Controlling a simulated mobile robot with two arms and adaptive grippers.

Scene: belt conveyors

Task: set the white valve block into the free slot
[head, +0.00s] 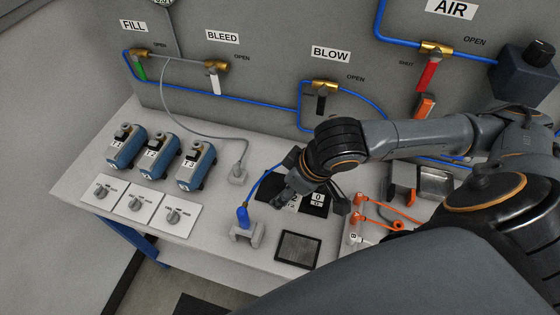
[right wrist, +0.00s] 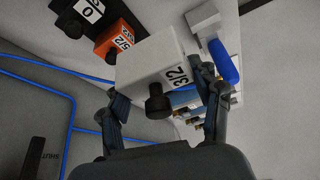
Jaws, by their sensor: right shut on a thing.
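The white valve block (right wrist: 150,62), marked 3/2 with a dark knob, is between the fingers of my right gripper (right wrist: 158,92), which is shut on it. In the head view my right gripper (head: 290,188) is above the bench, and the block is hidden or too small to make out. An orange block marked 5/2 (right wrist: 122,36) is close beyond the white block. I cannot tell which slot is free. My left gripper is not in view.
A blue-handled tool (head: 243,216) stands in a grey holder (head: 247,236) left of the gripper. A dark square tray (head: 298,247) lies at the front edge. Blue cylinders (head: 160,157) stand left. Orange-handled parts (head: 372,205) lie right. A panel with valves (head: 260,65) rises behind.

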